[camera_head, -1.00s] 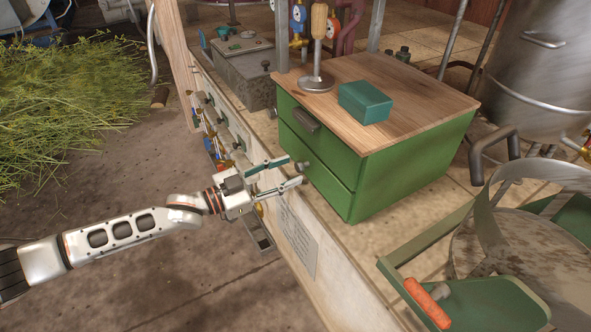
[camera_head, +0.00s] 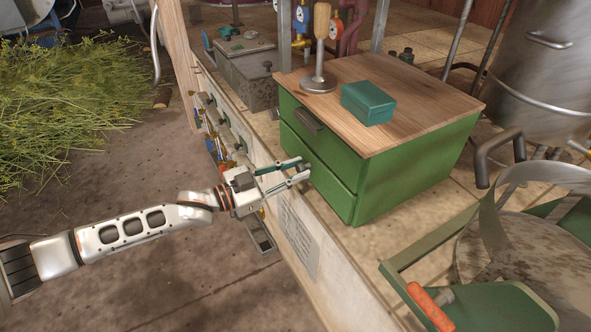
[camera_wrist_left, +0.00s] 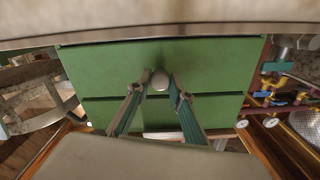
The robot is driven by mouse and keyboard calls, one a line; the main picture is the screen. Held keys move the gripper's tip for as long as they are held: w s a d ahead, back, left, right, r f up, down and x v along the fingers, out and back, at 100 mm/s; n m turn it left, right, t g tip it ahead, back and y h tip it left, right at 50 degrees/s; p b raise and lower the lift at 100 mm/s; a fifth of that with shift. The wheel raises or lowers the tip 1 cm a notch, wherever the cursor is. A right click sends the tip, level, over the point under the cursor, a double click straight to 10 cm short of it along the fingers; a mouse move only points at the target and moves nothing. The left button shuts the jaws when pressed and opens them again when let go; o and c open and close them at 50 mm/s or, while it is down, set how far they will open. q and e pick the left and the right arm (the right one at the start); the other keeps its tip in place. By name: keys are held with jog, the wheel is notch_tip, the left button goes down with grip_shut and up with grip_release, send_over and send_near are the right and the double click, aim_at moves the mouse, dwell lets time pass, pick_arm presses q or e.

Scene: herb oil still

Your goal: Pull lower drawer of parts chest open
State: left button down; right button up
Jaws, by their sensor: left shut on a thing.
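The green parts chest (camera_head: 415,165) with a wooden top stands on the counter. Its lower drawer (camera_head: 332,190) looks flush with the front. My left gripper (camera_head: 303,168) reaches in from the left at the drawer's round grey knob. In the left wrist view the chest front appears upside down, with the lower drawer (camera_wrist_left: 105,62) at the top. There the knob (camera_wrist_left: 160,80) sits between the fingertips of my left gripper (camera_wrist_left: 159,84), which is shut on it. My right gripper is out of view.
The upper drawer's cup handle (camera_head: 309,120) is above. A teal box (camera_head: 368,103) and a wooden-handled stamp-like tool (camera_head: 320,60) stand on the chest. Open floor lies left of the counter.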

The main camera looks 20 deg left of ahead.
pick_arm(q)
jog(key=shift+s+a+r, duration=0.1)
jog(key=shift+s+a, duration=0.2)
jog(key=shift+s, duration=0.1)
jog(key=p+v, duration=0.6)
jog(key=v, duration=1.4)
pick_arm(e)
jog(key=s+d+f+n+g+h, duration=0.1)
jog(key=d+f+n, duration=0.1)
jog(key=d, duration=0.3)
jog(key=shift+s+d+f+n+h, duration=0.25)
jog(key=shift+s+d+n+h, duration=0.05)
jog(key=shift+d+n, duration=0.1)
pick_arm(q)
jog(key=c, duration=1.8)
grip_release()
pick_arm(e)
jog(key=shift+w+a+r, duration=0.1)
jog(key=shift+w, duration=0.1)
pick_arm(q)
jog(key=shift+a, duration=0.1)
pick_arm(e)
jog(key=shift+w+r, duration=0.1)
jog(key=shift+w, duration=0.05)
